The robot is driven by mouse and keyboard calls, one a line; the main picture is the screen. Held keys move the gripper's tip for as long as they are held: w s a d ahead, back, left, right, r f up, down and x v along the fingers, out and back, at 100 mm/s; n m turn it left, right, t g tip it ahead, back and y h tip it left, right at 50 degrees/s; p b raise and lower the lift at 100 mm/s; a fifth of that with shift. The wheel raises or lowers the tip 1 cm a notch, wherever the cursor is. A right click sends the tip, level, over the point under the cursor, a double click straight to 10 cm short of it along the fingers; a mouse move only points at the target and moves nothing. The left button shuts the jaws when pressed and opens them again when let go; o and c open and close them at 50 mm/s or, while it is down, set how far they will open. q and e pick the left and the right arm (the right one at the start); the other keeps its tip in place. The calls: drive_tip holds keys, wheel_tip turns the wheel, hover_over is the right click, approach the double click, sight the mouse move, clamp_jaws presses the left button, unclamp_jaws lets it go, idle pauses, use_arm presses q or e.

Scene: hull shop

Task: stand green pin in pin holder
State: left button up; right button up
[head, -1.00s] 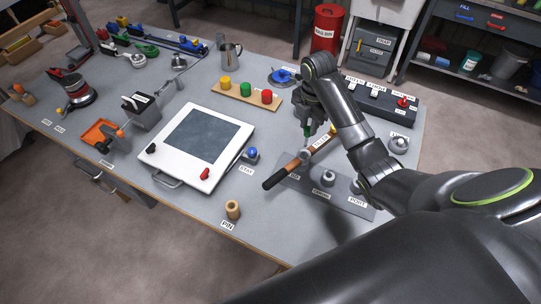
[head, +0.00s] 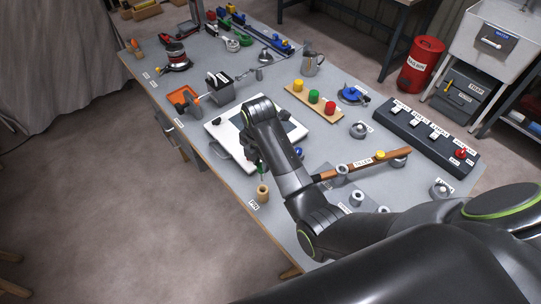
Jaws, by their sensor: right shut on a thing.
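The green pin (head: 260,167) hangs below my right gripper (head: 256,158), which is shut on it. My own wrist hides much of the grip. The pin holder (head: 262,193) is a small tan cylinder with an open top, standing near the table's front edge beside the PIN label (head: 254,204). The pin looks roughly upright, just above the holder, with a small gap seen between them. My left gripper is not in view.
A white panel (head: 219,132) with a dark window lies behind my wrist. A brown tiller bar (head: 340,171) lies to the right, near several grey fittings. A board with yellow, green and red knobs (head: 314,97) stands behind. A black switch box (head: 425,135) is at the right.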

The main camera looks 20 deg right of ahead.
sight(262, 180)
drive_tip(key=shift+f, duration=0.7)
drive_tip(key=shift+w+f, duration=0.1)
drive_tip(key=shift+f, duration=1.4)
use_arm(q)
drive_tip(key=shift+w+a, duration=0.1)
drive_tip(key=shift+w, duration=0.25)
use_arm(e)
drive_tip(key=shift+f, duration=0.65)
drive_tip(key=shift+f, duration=0.2)
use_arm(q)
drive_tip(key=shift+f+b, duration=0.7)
use_arm(e)
drive_tip(key=shift+f, duration=1.85)
